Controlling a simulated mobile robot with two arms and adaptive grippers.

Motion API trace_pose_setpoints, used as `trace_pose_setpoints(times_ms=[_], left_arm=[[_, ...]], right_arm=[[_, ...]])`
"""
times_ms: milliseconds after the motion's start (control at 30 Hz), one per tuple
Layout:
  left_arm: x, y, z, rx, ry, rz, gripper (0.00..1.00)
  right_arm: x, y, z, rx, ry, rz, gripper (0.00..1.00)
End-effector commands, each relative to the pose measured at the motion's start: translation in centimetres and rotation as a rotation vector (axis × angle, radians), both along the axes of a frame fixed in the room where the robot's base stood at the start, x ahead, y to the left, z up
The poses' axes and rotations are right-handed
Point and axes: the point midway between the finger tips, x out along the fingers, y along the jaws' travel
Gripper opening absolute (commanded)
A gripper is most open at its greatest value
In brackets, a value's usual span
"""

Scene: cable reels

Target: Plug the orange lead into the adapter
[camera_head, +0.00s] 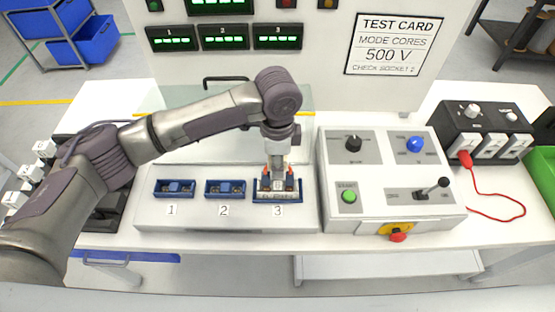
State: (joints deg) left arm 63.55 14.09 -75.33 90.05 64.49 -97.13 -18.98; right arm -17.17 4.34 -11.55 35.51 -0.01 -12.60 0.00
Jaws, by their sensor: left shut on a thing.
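A red-orange lead (497,196) lies curled on the right of the bench. Its plug (465,158) sits at the leftmost white face of a black box (488,132). My left gripper (277,178) points down at socket 3 (278,197) on the light grey panel. It is shut on a small light-coloured piece with a label on its front, at the socket. The fingers hide most of this piece, and I cannot tell whether it is fully seated. Which thing is the adapter is not clear. My right gripper is not in view.
Blue sockets 1 (174,188) and 2 (225,188) are beside socket 3. A control box (388,180) with knobs, a green button and a lever stands to the right. White blocks (45,148) stand at the left. A test card (393,44) hangs behind.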

Motion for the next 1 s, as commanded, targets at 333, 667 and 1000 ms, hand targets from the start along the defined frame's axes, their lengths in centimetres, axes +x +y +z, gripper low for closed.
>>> trace_pose_setpoints(times_ms=[333,667,1000], left_arm=[[0.0,0.0,0.0,-0.001,0.0,-0.001,0.0],[0.0,0.0,-0.3,0.0,0.0,0.0,0.0],[0.0,0.0,-1.3,0.0,0.0,0.0,0.0]], right_arm=[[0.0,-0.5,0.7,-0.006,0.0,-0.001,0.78],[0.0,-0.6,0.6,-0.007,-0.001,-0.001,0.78],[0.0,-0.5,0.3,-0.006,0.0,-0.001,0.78]])
